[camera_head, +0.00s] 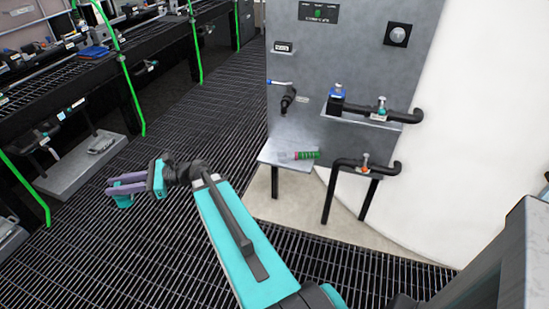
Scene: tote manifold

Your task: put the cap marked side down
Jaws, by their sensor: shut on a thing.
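My gripper (114,187) is at the left of the view, out over the dark grating floor. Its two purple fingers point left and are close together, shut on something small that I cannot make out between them. A teal piece shows just below the fingers; I cannot tell whether it is part of the gripper. I cannot pick out a cap or a marked side anywhere in this view. A green and red ribbed cylinder (307,155) lies on the small grey shelf (275,156) of the panel, well to the right of my gripper.
The grey panel (305,60) carries black pipes with a blue-topped fitting (337,92) and valves (381,108). A lower pipe (345,163) sticks out beside the shelf. Racks with green posts (131,98) stand at left. A low grey platform (75,168) lies beyond my gripper. Grating floor around is clear.

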